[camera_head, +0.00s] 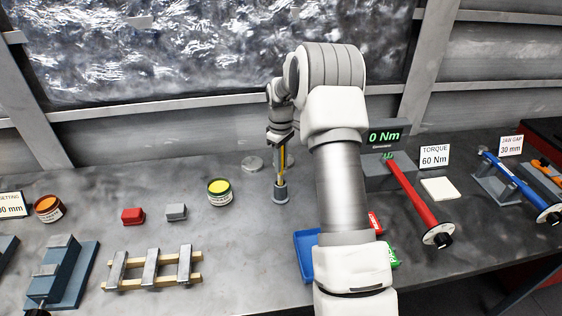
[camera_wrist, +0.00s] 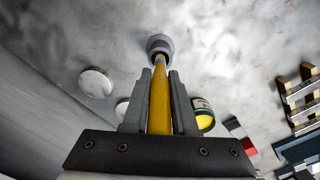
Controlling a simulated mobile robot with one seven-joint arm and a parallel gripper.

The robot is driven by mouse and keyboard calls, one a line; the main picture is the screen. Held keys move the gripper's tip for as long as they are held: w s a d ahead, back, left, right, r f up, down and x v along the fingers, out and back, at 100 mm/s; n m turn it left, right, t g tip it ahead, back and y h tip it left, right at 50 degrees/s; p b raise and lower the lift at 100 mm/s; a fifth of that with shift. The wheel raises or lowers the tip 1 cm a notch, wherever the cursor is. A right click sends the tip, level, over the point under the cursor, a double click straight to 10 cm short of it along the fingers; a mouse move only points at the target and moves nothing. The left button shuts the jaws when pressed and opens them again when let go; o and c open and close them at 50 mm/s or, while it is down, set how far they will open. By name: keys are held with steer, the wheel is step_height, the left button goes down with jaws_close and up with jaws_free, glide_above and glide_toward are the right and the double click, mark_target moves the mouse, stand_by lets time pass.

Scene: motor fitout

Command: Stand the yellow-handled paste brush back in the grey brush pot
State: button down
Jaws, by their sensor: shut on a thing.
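The yellow-handled paste brush (camera_head: 283,158) is held upright, its lower end pointing down at the grey brush pot (camera_head: 281,194). My gripper (camera_head: 281,148) is shut on the yellow handle above the pot. In the wrist view the brush (camera_wrist: 159,100) runs between the two fingers of my gripper (camera_wrist: 160,78). Its far end meets the dark mouth of the pot (camera_wrist: 160,41) and appears to be inside it. The bristles are hidden, and how deep they reach cannot be told.
An open tin of yellow paste (camera_head: 219,193) stands left of the pot. Round grey lids (camera_head: 252,164) lie behind. A grey block (camera_head: 176,212) and red block (camera_head: 132,216) sit further left. A blue tray (camera_head: 306,250) lies in front, partly behind my arm.

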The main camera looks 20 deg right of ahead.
mark_target(281, 174)
steer(key=shift+f+b, duration=1.65)
steer(key=shift+f, duration=1)
stand_by(0.4)
steer(key=c, duration=0.6)
jaws_free()
step_height(281, 174, up, 18)
steer(key=shift+f+b, duration=0.25)
steer(key=shift+b, duration=0.05)
